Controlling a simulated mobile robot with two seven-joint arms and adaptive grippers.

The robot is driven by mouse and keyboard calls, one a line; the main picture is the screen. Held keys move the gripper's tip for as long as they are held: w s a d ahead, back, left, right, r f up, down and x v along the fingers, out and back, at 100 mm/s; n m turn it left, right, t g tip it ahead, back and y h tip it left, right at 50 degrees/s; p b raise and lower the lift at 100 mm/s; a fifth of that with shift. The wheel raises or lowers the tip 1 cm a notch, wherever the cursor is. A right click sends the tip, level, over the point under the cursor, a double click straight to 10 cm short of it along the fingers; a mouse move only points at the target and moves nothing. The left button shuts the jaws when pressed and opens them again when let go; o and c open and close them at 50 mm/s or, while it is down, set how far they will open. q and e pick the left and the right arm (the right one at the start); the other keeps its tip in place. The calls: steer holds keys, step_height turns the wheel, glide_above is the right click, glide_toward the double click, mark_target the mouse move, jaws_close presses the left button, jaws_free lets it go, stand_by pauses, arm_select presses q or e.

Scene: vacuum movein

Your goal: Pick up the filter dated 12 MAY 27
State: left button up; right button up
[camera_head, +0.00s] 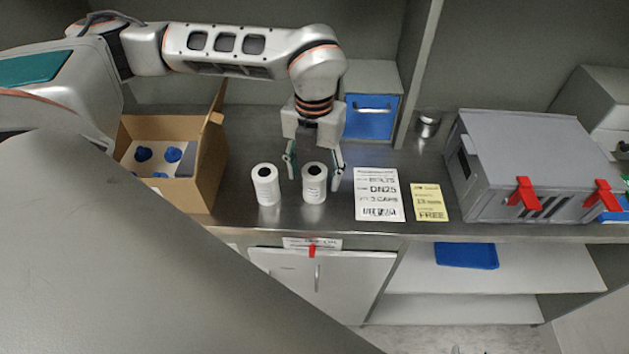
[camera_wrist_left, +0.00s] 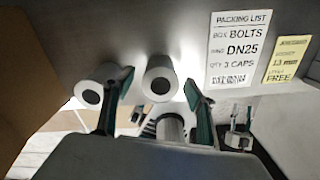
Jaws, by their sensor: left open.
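Two white cylindrical filters with dark centre holes stand upright on the steel counter: a left filter (camera_head: 265,186) and a right filter (camera_head: 314,186). Their small print is too small to read, so I cannot tell which is dated 12 MAY 27. My left gripper (camera_head: 315,172) is open, pointing down over the counter, with its fingers to either side of the right filter. In the left wrist view the right filter (camera_wrist_left: 160,77) shows between the spread green-padded fingertips (camera_wrist_left: 158,82). The left filter (camera_wrist_left: 98,86) is outside, beside one finger. My right gripper is not in view.
An open cardboard box (camera_head: 200,185) with blue-capped items stands left. A packing list (camera_head: 378,193) and yellow card (camera_head: 429,202) lie right of the filters. A grey case (camera_head: 520,150) with red latches stands further right. A blue-fronted drawer unit (camera_head: 371,118) is behind.

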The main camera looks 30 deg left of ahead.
arm_select(q)
steer(key=c, duration=1.3)
steer(key=shift+r, duration=0.1)
